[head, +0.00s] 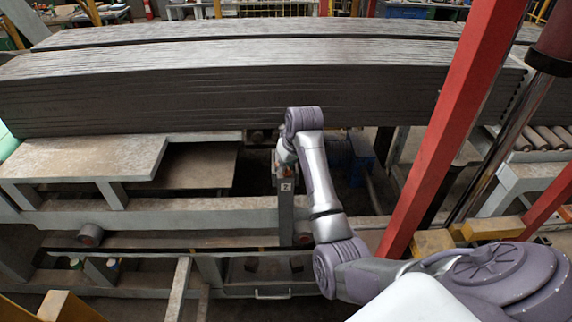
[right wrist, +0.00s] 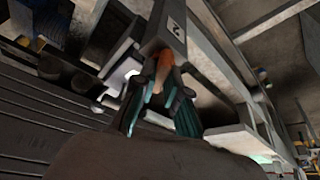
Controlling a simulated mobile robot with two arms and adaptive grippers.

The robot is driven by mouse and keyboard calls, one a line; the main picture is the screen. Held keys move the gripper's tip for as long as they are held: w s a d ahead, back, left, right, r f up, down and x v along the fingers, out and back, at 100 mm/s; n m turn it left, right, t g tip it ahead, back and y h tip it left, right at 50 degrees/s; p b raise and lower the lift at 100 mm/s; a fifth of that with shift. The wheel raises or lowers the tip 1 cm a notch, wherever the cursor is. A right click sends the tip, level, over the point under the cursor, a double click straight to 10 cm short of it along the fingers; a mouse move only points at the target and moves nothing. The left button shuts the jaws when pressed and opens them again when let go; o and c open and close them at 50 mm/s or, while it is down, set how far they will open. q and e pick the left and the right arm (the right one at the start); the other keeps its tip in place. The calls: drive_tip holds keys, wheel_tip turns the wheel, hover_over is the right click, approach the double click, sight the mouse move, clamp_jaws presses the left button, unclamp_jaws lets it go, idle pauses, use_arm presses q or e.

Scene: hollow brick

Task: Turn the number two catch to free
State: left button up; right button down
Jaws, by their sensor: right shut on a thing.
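A grey metal post with a white plate marked 2 (head: 286,187) stands in the middle of the head view, below the long grey stack. The plate also shows in the right wrist view (right wrist: 176,27), at top centre. An orange catch handle (right wrist: 163,66) sticks out from the post below that plate. My right gripper (right wrist: 163,88) is shut on the orange handle, with one dark and teal finger on each side. In the head view my right wrist largely hides the gripper and the handle. My left gripper is in neither view.
A red slanted post (head: 455,120) stands close to the right of my arm. The long grey layered stack (head: 180,90) lies across behind and above. A grey ledge (head: 85,158) is at left, and yellow blocks (head: 492,228) lie at right.

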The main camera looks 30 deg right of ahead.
drive_tip(key=n, duration=0.2)
drive_tip(key=n+y, duration=0.1)
drive_tip(key=n, duration=0.1)
drive_tip(key=n+y, duration=0.1)
drive_tip(key=n, duration=0.1)
drive_tip(key=shift+d+n+g, duration=0.25)
drive_tip(key=shift+n+g, duration=0.05)
drive_tip(key=n+y, duration=0.1)
drive_tip(key=n, duration=0.1)
drive_tip(key=shift+n+g, duration=0.3)
drive_tip(key=shift+w+n+g+y, duration=0.15)
drive_tip(key=shift+n+g+y, duration=0.45)
drive_tip(key=shift+n, duration=1.1)
drive_tip(key=c, duration=1.2)
unclamp_jaws()
drive_tip(key=v, duration=0.7)
drive_tip(key=shift+r, duration=0.25)
drive_tip(key=shift+f, duration=0.1)
